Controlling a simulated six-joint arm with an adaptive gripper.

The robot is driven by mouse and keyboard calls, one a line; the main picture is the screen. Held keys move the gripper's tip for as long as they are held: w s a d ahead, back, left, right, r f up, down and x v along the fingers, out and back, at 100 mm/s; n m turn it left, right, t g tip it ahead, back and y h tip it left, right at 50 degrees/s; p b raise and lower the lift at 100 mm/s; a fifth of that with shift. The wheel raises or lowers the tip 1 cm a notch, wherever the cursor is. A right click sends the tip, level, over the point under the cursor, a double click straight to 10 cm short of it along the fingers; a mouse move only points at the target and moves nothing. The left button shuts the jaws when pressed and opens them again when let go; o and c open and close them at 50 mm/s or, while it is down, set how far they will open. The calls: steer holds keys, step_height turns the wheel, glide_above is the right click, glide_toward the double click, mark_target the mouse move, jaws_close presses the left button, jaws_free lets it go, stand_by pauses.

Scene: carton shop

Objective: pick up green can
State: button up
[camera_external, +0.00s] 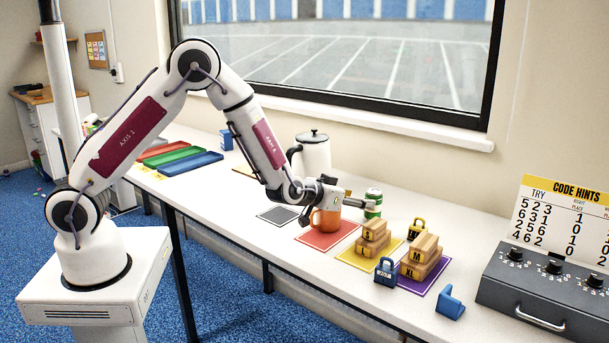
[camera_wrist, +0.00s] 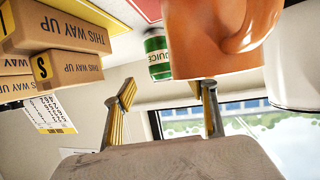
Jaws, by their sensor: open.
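The green can (camera_external: 373,203) stands upright on the white table, just beyond and right of the orange mug. In the wrist view the can (camera_wrist: 158,56) shows upside down, with a silver end and the word JUICE on its label. My gripper (camera_external: 342,205) is low over the table beside the orange mug (camera_external: 325,220). In the wrist view its two fingers (camera_wrist: 168,95) are spread apart with nothing between them. The can lies ahead of the gap, apart from the fingers. The mug (camera_wrist: 215,40) is close by and overlaps the right finger in that view.
The mug stands at the red mat (camera_external: 322,240). Stacked cartons (camera_external: 372,240) sit on a yellow mat, more (camera_external: 421,255) on a purple mat. A white pot (camera_external: 315,155) is behind; a grey console (camera_external: 550,290) is right.

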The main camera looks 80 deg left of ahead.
mark_target(368, 197)
steer(key=shift+x, duration=0.9)
steer(key=shift+w+a, duration=0.1)
steer(key=shift+w+a+f, duration=0.2)
steer(key=shift+w+a, duration=0.65)
steer(key=shift+w, duration=0.2)
steer(key=shift+x, duration=1.15)
steer(key=c, duration=0.9)
